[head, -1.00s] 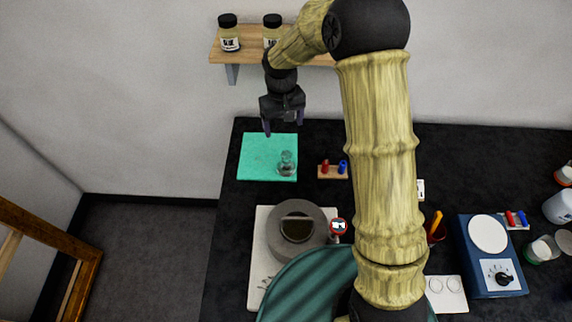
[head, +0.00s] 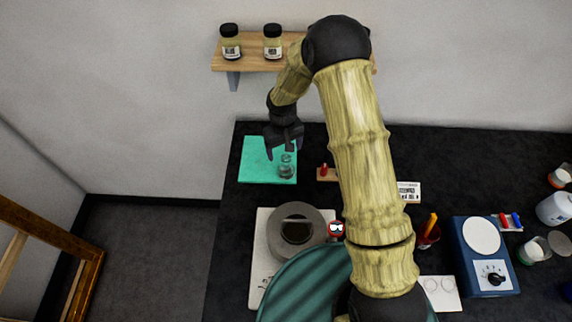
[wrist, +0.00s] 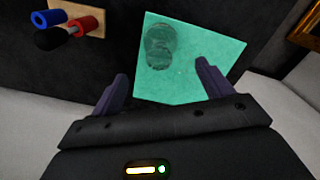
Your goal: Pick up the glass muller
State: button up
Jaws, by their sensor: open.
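The glass muller (head: 287,167) is a small clear piece standing on the green mat (head: 254,170) at the back left of the black bench. In the wrist view the muller (wrist: 160,47) shows as a transparent rounded shape on the mat (wrist: 205,60), beyond the fingertips and left of the middle of the gap. My gripper (head: 281,154) is just behind and above the muller in the head view. In the wrist view my gripper (wrist: 160,72) has its two dark fingers spread wide, with nothing between them.
A wooden holder (wrist: 93,27) with red and blue pieces lies close to the mat. A grey stone bowl (head: 320,213) on a pale slab is in front. A wooden shelf (head: 254,61) with two jars is on the wall above. A blue hotplate-like device (head: 466,262) stands right.

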aim_at(285, 156)
jog(key=shift+f+p, duration=0.3)
jog(key=shift+f, duration=1.1)
jog(key=shift+s+d+f+p, duration=0.1)
jog(key=shift+s+f+p, duration=0.1)
jog(key=shift+f+p, duration=0.3)
jog(key=f, duration=0.1)
jog(key=f+p, duration=0.1)
jog(key=p, duration=0.1)
jog(key=shift+s+f, duration=0.25)
jog(key=shift+f, duration=0.85)
jog(key=c, duration=1.3)
jog(key=shift+c, duration=0.2)
